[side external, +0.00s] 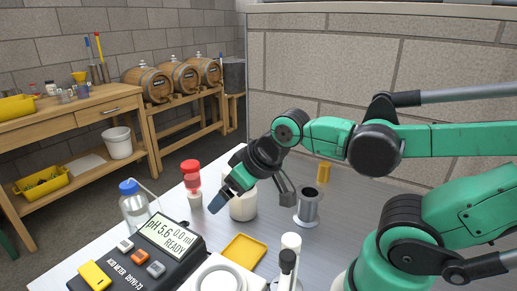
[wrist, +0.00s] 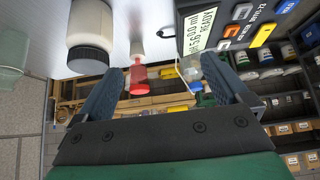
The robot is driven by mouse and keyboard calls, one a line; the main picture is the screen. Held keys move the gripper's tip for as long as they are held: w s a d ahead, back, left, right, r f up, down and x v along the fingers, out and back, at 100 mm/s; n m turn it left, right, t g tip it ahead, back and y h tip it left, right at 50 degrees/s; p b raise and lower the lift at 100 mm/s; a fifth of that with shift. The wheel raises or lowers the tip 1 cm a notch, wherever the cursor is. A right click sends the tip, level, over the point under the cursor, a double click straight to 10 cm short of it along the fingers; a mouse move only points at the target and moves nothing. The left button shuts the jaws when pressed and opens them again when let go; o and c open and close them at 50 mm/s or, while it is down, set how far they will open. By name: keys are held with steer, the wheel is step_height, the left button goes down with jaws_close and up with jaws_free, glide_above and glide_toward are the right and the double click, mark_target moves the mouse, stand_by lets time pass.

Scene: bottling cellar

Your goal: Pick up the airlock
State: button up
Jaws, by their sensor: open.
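The airlock appears to be the upright piece with a red top and pinkish body (side external: 190,178) on a pale base, standing on the bench in the side view. In the wrist view its red part (wrist: 138,76) shows between my fingers' directions, nearer the left finger. My gripper (side external: 224,194) is open and empty, with blue fingers, above the bench to the right of the airlock and in front of a white jar. In the wrist view the gripper (wrist: 163,72) has its two fingers spread wide. I see no contact with the airlock.
The white jar (side external: 243,208) stands close behind my gripper. A blue-capped bottle (side external: 134,208) and a pH meter (side external: 145,255) stand left and in front. A yellow tray (side external: 243,250), metal cylinder (side external: 308,208) and yellow block (side external: 323,172) are to the right.

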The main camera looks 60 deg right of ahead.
mark_target(196, 169)
steer(key=w+d+f+t, duration=0.1)
steer(key=w+d+t, duration=0.1)
steer(key=w, duration=0.2)
steer(key=w+d+f+m+t+h, duration=0.1)
steer(key=w+d+t, duration=0.1)
steer(key=w, duration=0.2)
steer(key=w+d+f+t, duration=0.1)
steer(key=w+d+t, duration=0.1)
steer(key=w, duration=0.3)
steer(key=shift+d+f+m+h, duration=0.1)
steer(key=shift+f+m+h, duration=0.1)
steer(key=shift+m+h, duration=0.15)
steer(key=shift+x, duration=2.95)
jaws_close()
